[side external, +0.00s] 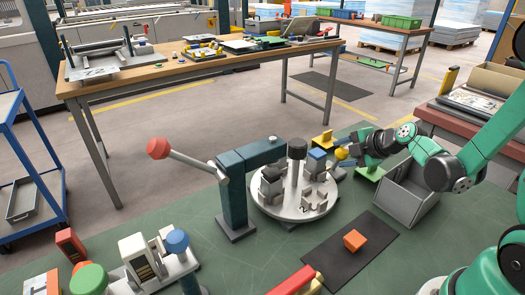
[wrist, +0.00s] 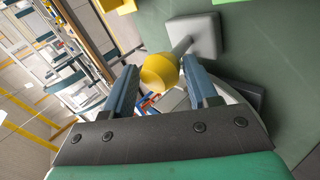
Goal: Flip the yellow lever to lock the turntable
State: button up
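The yellow lever shows in the wrist view as a yellow knob (wrist: 160,71) on a grey rod, which slants up to a pale grey block (wrist: 194,36). My gripper (wrist: 160,67) is open, with its two blue-grey fingers on either side of the knob and a visible gap at the sides. I cannot tell how deep the knob sits between them. In the side view the yellow knob (side external: 341,153) is beside my gripper (side external: 345,160), at the back right of the turntable. The turntable (side external: 285,212) is a round light grey disc carrying several fixtures. My gripper partly hides the lever's base there.
A dark blue post with an overhead arm (side external: 234,190) and a red-knobbed lever (side external: 158,149) stands left of the turntable. A grey bin (side external: 408,200) is close under my arm. An orange block (side external: 354,240) lies on a black mat (side external: 345,262). A yellow bracket (side external: 322,141) stands behind the turntable.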

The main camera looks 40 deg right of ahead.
aim_at(343, 153)
jog(key=shift+o, duration=1.1)
jog(key=shift+s, duration=0.1)
jog(key=shift+v, duration=2.75)
jog(key=shift+r, duration=0.1)
jog(key=shift+a+r+m, duration=0.1)
jog(key=shift+a+m, duration=0.2)
jog(key=shift+a, duration=0.1)
jog(key=s+a+r+m+g, duration=0.1)
jog(key=s+a+r+m, duration=0.1)
jog(key=a+m, duration=0.4)
jog(key=s+a+r+m+g, duration=0.2)
jog(key=a+m, duration=0.3)
jog(key=m, duration=0.4)
jog(key=shift+a+r, duration=0.25)
jog(key=shift+a, duration=0.15)
